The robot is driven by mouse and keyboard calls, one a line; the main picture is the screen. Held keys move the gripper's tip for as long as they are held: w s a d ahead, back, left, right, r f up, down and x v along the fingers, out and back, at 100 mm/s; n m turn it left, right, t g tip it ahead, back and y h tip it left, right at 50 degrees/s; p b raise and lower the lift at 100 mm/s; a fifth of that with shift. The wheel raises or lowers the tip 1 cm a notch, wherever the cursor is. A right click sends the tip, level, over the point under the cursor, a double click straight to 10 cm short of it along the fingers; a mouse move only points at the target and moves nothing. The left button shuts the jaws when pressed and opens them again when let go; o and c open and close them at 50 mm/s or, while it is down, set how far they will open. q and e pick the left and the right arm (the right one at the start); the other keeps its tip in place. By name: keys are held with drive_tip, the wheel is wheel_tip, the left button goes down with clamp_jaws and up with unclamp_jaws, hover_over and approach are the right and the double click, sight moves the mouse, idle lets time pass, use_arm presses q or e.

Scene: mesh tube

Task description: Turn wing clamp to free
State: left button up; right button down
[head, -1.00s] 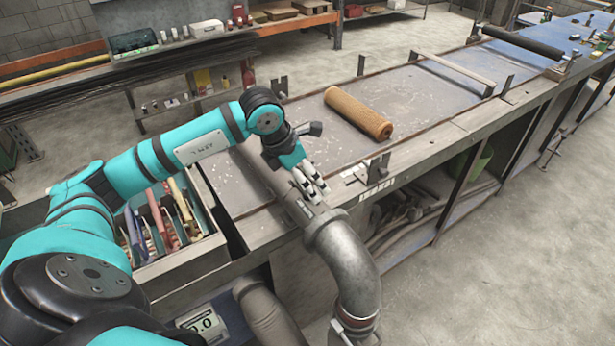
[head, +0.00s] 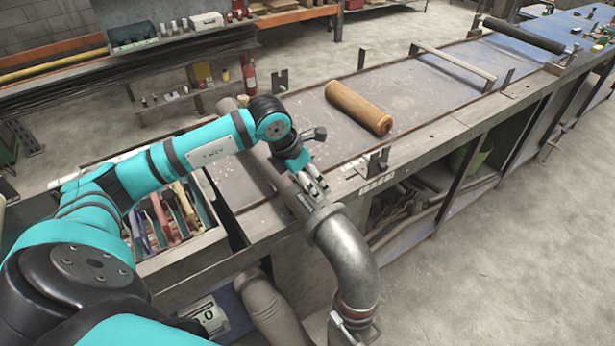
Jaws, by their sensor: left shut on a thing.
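My left gripper (head: 312,186) is at the near end of the long grey pipe bar that crosses the bench, just above the grey elbow duct (head: 345,245). Its fingers are shut on a small metal part there, which they mostly hide; I cannot tell its shape or how far it is turned. An upright metal bracket with a wing-like plate (head: 377,163) stands on the bench's front edge, right of the gripper and apart from it. A brown mesh tube (head: 358,106) lies on the bench top beyond. My right gripper is not in view.
The long bench (head: 420,95) runs to the upper right, with a raised bar (head: 455,60) and a black roller (head: 523,35) across it. A tray of tools (head: 160,225) sits left, under my arm. The bench top around the tube is mostly clear.

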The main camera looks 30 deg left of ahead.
use_arm(q)
drive_tip(key=shift+w+f+m+b, duration=0.1)
drive_tip(key=shift+f+m+b, duration=0.05)
drive_tip(key=shift+m+b, duration=0.8)
drive_tip(key=m+h+b, duration=0.1)
drive_tip(key=m+b, duration=0.2)
drive_tip(key=shift+g+h+b, duration=0.3)
drive_tip(key=shift+g+b, duration=0.1)
drive_tip(key=shift+m+g+b, duration=0.3)
drive_tip(key=shift+m+b, duration=0.3)
drive_tip(key=shift+m, duration=0.25)
drive_tip(key=m+g+b, duration=0.1)
drive_tip(key=m, duration=0.1)
drive_tip(key=m+g+h+b, duration=0.1)
drive_tip(key=m+b, duration=0.1)
drive_tip(key=m, duration=0.1)
drive_tip(key=shift+m, duration=0.3)
drive_tip(key=m+g+b, duration=0.2)
drive_tip(key=m, duration=0.3)
drive_tip(key=shift+m, duration=0.3)
drive_tip(key=shift+r+m, duration=0.2)
drive_tip(key=shift+m, duration=0.1)
drive_tip(key=o, duration=1)
